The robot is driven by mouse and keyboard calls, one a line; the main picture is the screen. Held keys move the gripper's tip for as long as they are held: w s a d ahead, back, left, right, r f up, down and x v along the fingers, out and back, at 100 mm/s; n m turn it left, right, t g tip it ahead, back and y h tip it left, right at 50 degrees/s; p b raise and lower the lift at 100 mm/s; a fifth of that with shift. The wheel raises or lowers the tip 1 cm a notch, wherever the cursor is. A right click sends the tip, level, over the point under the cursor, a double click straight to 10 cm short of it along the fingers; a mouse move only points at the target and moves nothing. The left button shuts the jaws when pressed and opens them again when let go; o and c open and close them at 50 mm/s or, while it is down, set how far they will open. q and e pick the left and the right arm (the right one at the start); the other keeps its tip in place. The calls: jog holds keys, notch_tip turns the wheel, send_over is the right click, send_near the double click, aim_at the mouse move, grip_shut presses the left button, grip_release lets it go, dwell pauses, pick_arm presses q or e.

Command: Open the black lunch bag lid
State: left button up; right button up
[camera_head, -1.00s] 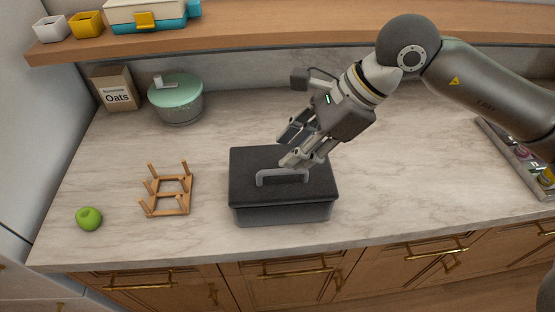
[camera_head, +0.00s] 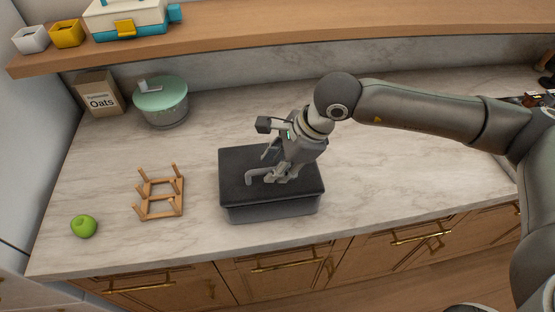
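The black lunch bag (camera_head: 245,192) stands on the marble counter with its lid shut. Its grey handle (camera_head: 250,177) lies on top of the lid, and its right part is hidden behind my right gripper. My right gripper (camera_head: 273,163) is over the middle of the lid, at the handle. Its two fingers look apart, one behind the handle and one close to it. I cannot tell whether a finger touches the handle. My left gripper is not in view.
A wooden rack (camera_head: 161,197) and a green apple (camera_head: 83,226) are to the left on the counter. An oats box (camera_head: 100,94) and a green-lidded pot (camera_head: 162,102) stand at the back left. A wooden shelf (camera_head: 250,30) runs above. The counter right of the bag is clear.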

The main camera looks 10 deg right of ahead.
grip_shut()
dwell(0.5)
jog(key=shift+w+r+g, duration=0.7)
jog(key=shift+r, duration=0.2)
jog(key=shift+w+r+m+g, duration=0.4)
jog(key=shift+w+r+g, duration=0.45)
jog(key=shift+w+g, duration=0.15)
jog(key=shift+g, duration=0.3)
jog(key=shift+w+r+b, duration=0.6)
jog(key=shift+w+b, duration=0.1)
jog(key=shift+w, duration=0.2)
jog(key=shift+w+r+b, duration=0.55)
jog(key=shift+w+b, duration=0.15)
jog(key=shift+w, duration=0.2)
